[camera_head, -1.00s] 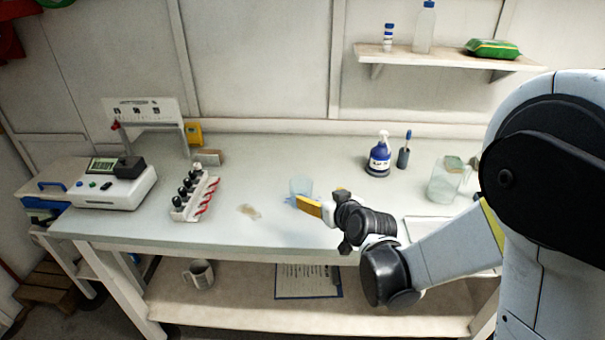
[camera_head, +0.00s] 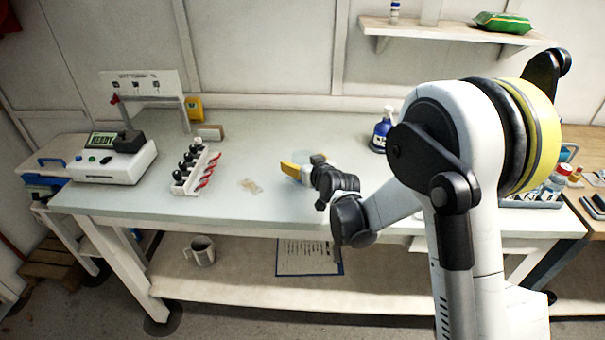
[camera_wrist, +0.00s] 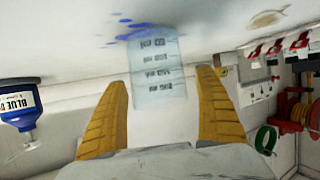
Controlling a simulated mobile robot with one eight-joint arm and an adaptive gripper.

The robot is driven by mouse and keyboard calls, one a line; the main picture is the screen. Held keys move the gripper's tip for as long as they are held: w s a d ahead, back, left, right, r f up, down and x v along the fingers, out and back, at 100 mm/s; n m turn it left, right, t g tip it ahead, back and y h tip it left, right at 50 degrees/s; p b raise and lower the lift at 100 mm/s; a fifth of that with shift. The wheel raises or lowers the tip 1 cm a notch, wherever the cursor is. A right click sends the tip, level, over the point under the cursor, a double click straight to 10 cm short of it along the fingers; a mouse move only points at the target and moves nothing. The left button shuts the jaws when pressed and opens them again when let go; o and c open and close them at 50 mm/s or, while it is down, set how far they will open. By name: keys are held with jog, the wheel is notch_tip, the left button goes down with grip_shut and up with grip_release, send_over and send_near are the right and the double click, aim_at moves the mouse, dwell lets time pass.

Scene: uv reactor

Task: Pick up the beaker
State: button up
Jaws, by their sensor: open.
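The beaker is a clear, bluish vessel with dark printed markings. In the wrist view the beaker (camera_wrist: 157,62) appears inverted, between and beyond the two yellow fingers of my gripper (camera_wrist: 163,82). Clear gaps show on both sides of it in that view. In the head view my gripper (camera_head: 288,169) is low over the bench, and only a faint part of the beaker (camera_head: 302,156) shows behind it. My gripper is open and empty. Blue stains (camera_wrist: 140,32) mark the bench by the beaker's base.
A rack of black-capped vials (camera_head: 192,167) and a device reading READY (camera_head: 112,160) stand left. A brownish stain (camera_head: 250,186) lies on the otherwise clear bench (camera_head: 260,140) between.

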jog(key=shift+w, duration=0.1)
jog(key=c, duration=1.3)
